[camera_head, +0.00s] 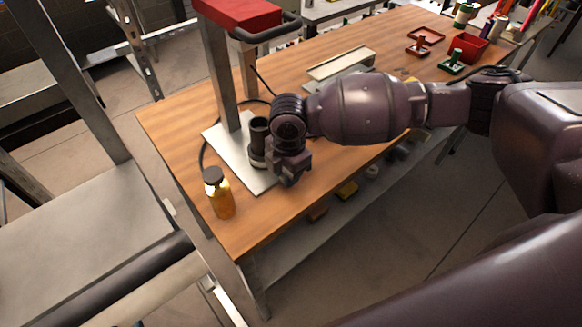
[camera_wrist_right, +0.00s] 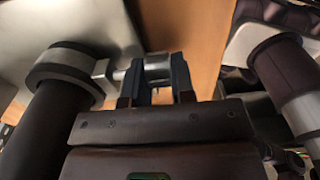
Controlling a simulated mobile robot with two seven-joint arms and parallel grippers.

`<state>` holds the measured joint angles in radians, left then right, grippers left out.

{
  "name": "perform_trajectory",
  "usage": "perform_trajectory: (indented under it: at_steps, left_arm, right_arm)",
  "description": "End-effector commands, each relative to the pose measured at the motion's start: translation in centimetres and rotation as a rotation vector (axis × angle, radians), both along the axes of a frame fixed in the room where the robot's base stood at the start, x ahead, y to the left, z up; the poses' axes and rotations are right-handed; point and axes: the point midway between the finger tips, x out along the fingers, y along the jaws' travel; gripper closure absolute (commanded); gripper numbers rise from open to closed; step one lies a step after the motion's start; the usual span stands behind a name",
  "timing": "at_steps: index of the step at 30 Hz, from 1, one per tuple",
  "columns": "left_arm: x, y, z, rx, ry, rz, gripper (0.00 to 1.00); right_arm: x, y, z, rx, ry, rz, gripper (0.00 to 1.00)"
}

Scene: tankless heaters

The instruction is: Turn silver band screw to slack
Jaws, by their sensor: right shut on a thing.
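A black upright pipe (camera_head: 259,128) stands on a pale metal plate beside a metal post on the wooden bench. In the right wrist view the pipe (camera_wrist_right: 45,120) is at the left, with a silver band (camera_wrist_right: 66,62) around its end. A silver screw (camera_wrist_right: 157,67) sticks out sideways from the band. My right gripper (camera_head: 284,172) is low beside the pipe; in the wrist view its two fingers (camera_wrist_right: 155,75) are closed on the screw's thick round head. In the head view the wrist hides the screw and part of the pipe. My left gripper is not in view.
An amber bottle with a dark cap (camera_head: 219,195) stands near the bench's front left. The metal post (camera_head: 220,75) with a red top (camera_head: 237,14) rises behind the pipe. A red bin (camera_head: 464,50) and small red and green items are at the far right.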

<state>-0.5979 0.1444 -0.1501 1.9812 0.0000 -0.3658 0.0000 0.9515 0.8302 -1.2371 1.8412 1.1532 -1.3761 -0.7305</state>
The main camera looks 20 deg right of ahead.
Motion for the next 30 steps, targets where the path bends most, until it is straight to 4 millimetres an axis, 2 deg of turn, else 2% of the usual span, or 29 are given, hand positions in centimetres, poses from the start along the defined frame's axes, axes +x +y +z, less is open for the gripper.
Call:
perform_trajectory:
  at_steps: [1, 6, 15, 19, 30]
  left_arm:
    - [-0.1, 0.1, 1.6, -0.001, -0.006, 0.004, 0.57]
    - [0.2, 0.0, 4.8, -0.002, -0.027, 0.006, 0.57]
    - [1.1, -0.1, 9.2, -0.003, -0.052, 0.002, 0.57]
    - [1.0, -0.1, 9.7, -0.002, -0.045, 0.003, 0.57]
    - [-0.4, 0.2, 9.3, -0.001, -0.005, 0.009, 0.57]
  right_arm:
    - [0.0, 0.2, 1.0, -0.043, -0.020, 0.003, 1.00]
    - [-0.1, 0.5, 0.8, -0.193, -0.072, 0.003, 1.00]
    - [-0.3, 0.8, 0.3, -0.446, -0.159, 0.003, 1.00]
    - [-0.4, 0.9, 0.0, -0.534, -0.191, 0.003, 1.00]
    - [-0.4, 0.9, -0.3, -0.684, -0.246, 0.002, 1.00]
